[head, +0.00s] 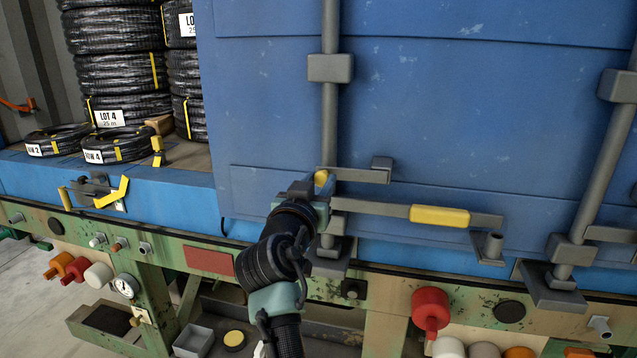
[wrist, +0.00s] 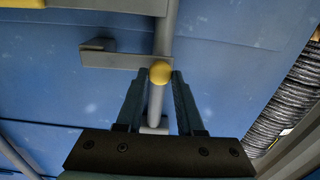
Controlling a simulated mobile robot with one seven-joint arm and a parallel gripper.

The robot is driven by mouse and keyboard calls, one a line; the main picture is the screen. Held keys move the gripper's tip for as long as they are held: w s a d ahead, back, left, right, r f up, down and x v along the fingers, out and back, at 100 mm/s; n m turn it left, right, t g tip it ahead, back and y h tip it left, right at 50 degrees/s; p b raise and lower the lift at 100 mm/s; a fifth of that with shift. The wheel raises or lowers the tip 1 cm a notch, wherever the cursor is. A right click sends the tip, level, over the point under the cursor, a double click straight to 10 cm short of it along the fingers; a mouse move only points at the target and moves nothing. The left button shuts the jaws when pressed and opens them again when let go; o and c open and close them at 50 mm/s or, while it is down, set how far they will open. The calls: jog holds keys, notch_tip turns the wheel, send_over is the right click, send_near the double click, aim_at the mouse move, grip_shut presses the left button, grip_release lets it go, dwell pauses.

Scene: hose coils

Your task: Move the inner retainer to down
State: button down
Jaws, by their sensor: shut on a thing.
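The inner retainer appears to be the short grey bar (head: 358,175) on the blue door, lying level with a raised block at its right end. A yellow knob (head: 321,178) is at its left end, by the vertical lock rod. My gripper (head: 318,186) is shut on this knob. In the wrist view, the yellow knob (wrist: 160,73) sits between my fingertips (wrist: 160,76), and the grey bar (wrist: 115,60) runs left from it. My fingers and wrist hide part of the knob and rod in the head view.
Below the retainer, a long grey handle with a yellow grip (head: 440,215) runs right to a bracket (head: 489,247). A second lock rod (head: 600,165) stands at right. Hose coils (head: 118,75) sit in the open bay at left. A red knob (head: 431,309) protrudes from the bench below.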

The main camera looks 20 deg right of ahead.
jog(key=s+d+f+n+p, duration=0.1)
jog(key=d+f+n, duration=0.3)
jog(key=n, duration=0.5)
jog(key=s+d+f+n, duration=0.4)
jog(key=f+n, duration=0.2)
jog(key=n, duration=0.2)
jog(key=shift+s+d+f+n+p, duration=0.15)
jog(key=shift+s+f+n+p, duration=0.05)
jog(key=shift+s+n+p, duration=0.2)
dwell(0.5)
jog(key=c, duration=0.5)
grip_release()
jog(key=shift+d, duration=0.1)
jog(key=shift+c, duration=0.2)
